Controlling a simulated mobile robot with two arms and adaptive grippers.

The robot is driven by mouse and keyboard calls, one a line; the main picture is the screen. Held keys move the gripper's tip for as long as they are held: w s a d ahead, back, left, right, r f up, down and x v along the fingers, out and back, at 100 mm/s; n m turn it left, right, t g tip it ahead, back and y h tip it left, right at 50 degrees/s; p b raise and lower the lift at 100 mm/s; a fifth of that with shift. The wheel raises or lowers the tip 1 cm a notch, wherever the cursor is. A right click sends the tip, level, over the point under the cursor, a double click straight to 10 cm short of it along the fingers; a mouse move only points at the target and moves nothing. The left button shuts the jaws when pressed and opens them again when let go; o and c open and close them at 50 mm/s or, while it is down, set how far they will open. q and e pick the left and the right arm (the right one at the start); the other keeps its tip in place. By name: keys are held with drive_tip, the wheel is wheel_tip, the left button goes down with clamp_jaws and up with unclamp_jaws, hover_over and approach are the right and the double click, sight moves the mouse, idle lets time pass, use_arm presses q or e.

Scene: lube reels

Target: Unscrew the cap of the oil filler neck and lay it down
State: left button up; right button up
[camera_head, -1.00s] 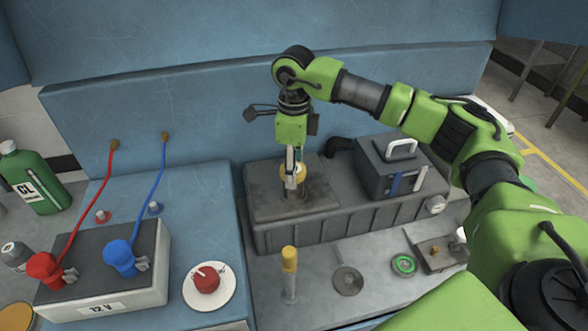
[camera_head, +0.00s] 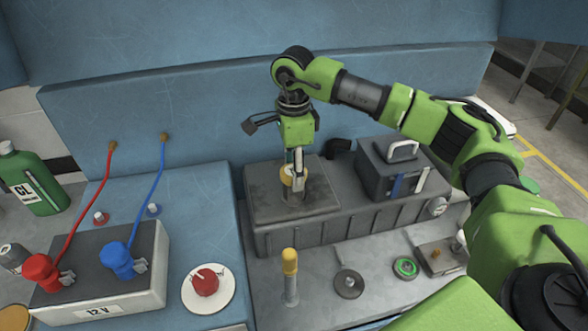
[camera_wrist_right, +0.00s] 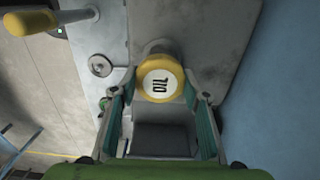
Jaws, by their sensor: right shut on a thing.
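The yellow oil filler cap (camera_head: 287,178) sits at the neck on top of the dark grey engine block (camera_head: 330,222). In the right wrist view the cap (camera_wrist_right: 160,80) shows its white top with "OIL" lettering, turned sideways. My right gripper (camera_head: 295,172) points straight down over the neck. Its two fingers lie on either side of the cap and are shut on it. The fingers hide part of the cap and neck in the head view, so I cannot tell how far the thread is engaged. My left gripper is not in view.
A dark box with a pale handle (camera_head: 402,150) stands right of the neck. A 12 V battery (camera_head: 105,275) and red knob (camera_head: 205,281) are at left.

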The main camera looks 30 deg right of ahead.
drive_tip(key=shift+w+r+p, duration=0.1)
drive_tip(key=shift+r+p, duration=0.5)
drive_tip(key=shift+r, duration=0.65)
